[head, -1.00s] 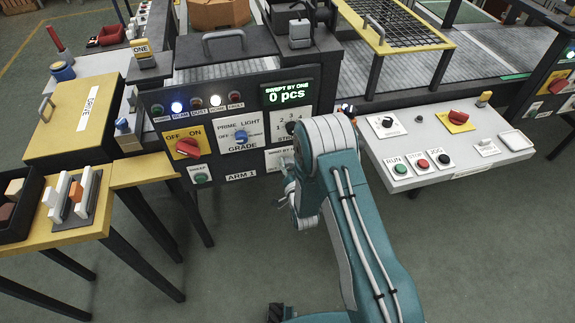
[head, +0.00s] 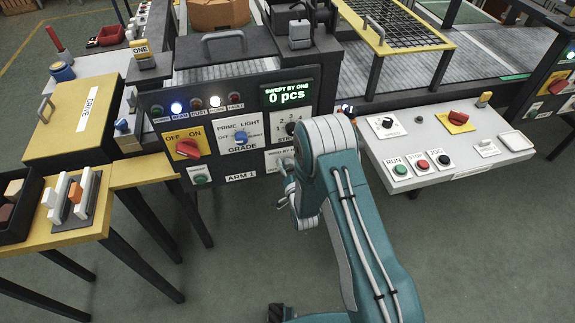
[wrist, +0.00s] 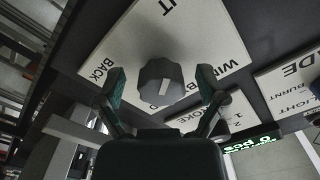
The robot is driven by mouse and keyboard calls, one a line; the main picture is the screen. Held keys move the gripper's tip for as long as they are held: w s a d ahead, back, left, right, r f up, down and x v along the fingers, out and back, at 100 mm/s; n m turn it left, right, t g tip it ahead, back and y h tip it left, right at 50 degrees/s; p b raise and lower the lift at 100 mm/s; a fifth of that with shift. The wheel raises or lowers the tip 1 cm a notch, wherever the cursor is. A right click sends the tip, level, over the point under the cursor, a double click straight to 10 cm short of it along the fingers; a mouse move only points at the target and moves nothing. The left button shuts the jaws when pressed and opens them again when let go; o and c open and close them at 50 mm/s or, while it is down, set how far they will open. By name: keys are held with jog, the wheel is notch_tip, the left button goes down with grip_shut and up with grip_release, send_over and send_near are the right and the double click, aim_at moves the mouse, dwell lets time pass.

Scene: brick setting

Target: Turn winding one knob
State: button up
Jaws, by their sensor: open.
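A dark grey round knob (wrist: 160,84) with a pale pointer mark sits on a white plate (wrist: 205,40) in the wrist view. The plate carries partly hidden lettering, including "BACK" and "WIND". My gripper (wrist: 162,76) is open, with one finger on each side of the knob. I see gaps between the fingers and the knob; whether either finger touches it deeper in I cannot tell. In the head view my arm hides this knob and most of the gripper. The dark control panel (head: 225,160) labelled "ARM 1" stands behind the arm.
Close by on the panel are a red OFF/ON switch (head: 187,147), a blue grade knob (head: 240,137), a green button (head: 200,179) and a display (head: 287,95) reading "0 pcs". A white button console (head: 440,140) projects at right. Open floor (head: 230,260) lies in front.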

jog(key=v, duration=1.1)
jog(key=shift+s, duration=0.4)
jog(key=shift+d, duration=0.1)
jog(key=w+d+r+n+g+h, duration=0.1)
jog(key=w+r, duration=0.2)
jog(key=r, duration=0.3)
jog(key=w+d+r+g+h, duration=0.1)
jog(key=w+r+g, duration=0.15)
jog(key=r, duration=0.25)
jog(key=s+d+r+n+g+h, duration=0.15)
jog(key=d+r, duration=0.25)
jog(key=r, duration=0.6)
jog(key=s+d+r+g, duration=0.2)
jog(key=s+r, duration=0.2)
jog(key=s, duration=0.5)
jog(key=s+d+r+n+g+h, duration=0.1)
jog(key=s+d+r+g, duration=0.1)
jog(key=s, duration=0.7)
jog(key=s+d+r+n+g, duration=0.1)
jog(key=s+d+r+g, duration=0.1)
jog(key=s+d+r, duration=0.2)
jog(key=s+r, duration=0.3)
jog(key=s, duration=0.1)
jog(key=shift+s+g, duration=0.4)
